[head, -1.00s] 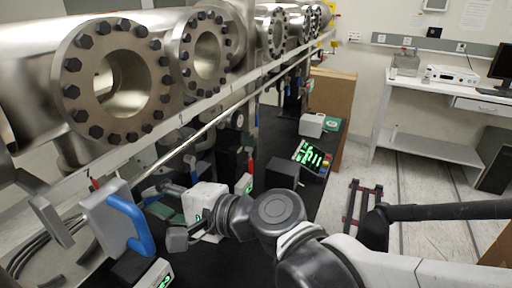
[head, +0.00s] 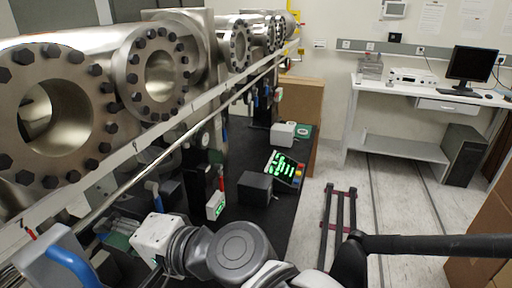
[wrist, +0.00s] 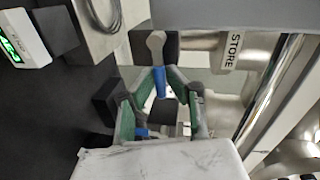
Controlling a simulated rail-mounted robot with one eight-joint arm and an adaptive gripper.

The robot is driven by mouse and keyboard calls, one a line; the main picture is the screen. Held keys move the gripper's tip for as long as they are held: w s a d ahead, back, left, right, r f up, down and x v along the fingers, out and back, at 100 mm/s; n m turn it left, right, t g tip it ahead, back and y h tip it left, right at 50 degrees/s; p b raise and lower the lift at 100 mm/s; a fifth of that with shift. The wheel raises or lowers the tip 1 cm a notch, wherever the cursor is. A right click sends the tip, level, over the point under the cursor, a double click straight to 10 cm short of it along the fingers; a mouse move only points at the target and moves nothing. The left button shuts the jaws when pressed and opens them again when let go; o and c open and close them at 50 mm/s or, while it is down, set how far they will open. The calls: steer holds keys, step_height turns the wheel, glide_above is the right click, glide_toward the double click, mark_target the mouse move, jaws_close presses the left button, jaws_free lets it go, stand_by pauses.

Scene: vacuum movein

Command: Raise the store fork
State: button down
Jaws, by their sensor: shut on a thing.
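The store fork shows in the wrist view as a blue handle (wrist: 160,82) with a rounded grey end, beside a pale bar (wrist: 232,50) lettered STORE. My gripper (wrist: 158,88) has its green-lined fingers closed in around the blue handle. The handle's lower part and the rest of the fork are hidden or unclear. In the head view, my gripper's white body (head: 158,236) is at the lower left, below the long rail, with its fingers partly visible to the left of it.
A grey plate with a blue handle (head: 72,266) stands at the lower left, close to my gripper. Steel flanged pipes (head: 155,75) run above the rail (head: 150,153). A dark box (head: 255,187) and a green-lit panel (head: 284,168) stand on the black surface. Floor at right is mostly open.

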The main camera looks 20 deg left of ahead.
steer(key=shift+w+a+r, duration=0.1)
steer(key=shift+r, duration=0.1)
steer(key=c, duration=1.7)
jaws_free()
steer(key=shift+c, duration=0.2)
steer(key=d+r, duration=0.2)
steer(key=d, duration=1)
steer(key=shift+r, duration=0.15)
